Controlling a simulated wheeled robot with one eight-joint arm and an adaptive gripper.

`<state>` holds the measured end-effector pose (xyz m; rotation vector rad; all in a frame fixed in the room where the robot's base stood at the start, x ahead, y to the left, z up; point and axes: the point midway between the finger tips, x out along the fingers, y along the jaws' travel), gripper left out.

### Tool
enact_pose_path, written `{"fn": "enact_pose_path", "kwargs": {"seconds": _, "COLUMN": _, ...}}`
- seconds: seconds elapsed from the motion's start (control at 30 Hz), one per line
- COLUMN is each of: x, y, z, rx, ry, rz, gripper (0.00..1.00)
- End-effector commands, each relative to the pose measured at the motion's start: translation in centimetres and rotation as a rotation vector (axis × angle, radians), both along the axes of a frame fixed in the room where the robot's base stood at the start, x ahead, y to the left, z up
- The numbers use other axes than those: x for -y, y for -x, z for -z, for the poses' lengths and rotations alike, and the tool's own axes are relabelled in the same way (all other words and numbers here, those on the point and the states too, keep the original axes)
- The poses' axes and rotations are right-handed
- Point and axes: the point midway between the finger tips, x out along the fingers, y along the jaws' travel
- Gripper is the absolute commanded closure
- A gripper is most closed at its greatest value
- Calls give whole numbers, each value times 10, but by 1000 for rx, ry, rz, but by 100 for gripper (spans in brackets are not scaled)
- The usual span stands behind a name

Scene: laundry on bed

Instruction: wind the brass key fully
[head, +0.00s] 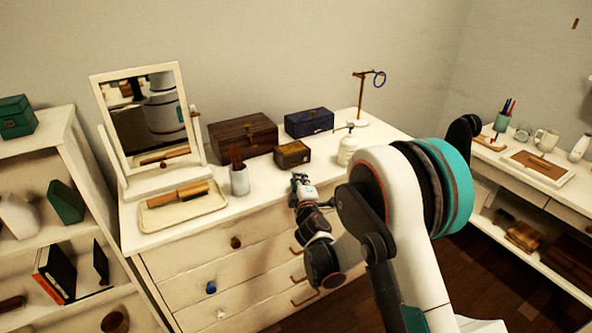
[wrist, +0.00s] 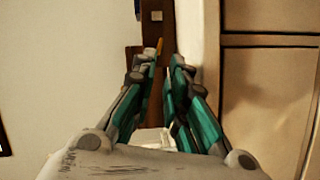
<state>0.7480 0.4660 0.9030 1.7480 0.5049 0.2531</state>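My gripper (head: 300,180) is over the front part of the dresser top, just in front of the small brown wooden box (head: 292,154). In the wrist view its teal fingers (wrist: 164,62) stand a narrow gap apart, and I see nothing held between them. A small yellow-brass piece (wrist: 159,46) shows just beyond the left fingertip, against a dark brown strip. I cannot tell whether this piece is the brass key. No key can be made out clearly in the head view.
A ring stand (head: 361,98) is at the back right.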

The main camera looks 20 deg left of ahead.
Motion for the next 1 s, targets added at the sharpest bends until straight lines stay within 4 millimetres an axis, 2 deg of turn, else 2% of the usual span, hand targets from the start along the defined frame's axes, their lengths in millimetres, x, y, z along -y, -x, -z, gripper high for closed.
{"fn": "enact_pose_path", "kwargs": {"seconds": 0.3, "x": -28, "y": -55, "z": 8, "rx": -1, "ry": -2, "rz": 1, "gripper": 87}}
{"fn": "enact_pose_path", "kwargs": {"seconds": 0.5, "x": -38, "y": -75, "z": 10, "rx": -1, "ry": -2, "rz": 1, "gripper": 87}}
{"fn": "enact_pose_path", "kwargs": {"seconds": 0.9, "x": -42, "y": -82, "z": 9, "rx": -1, "ry": -2, "rz": 1, "gripper": 87}}
{"fn": "enact_pose_path", "kwargs": {"seconds": 0.93, "x": -42, "y": -82, "z": 9, "rx": -1, "ry": -2, "rz": 1, "gripper": 89}}
{"fn": "enact_pose_path", "kwargs": {"seconds": 1.0, "x": -42, "y": -82, "z": 9, "rx": -1, "ry": -2, "rz": 1, "gripper": 100}}
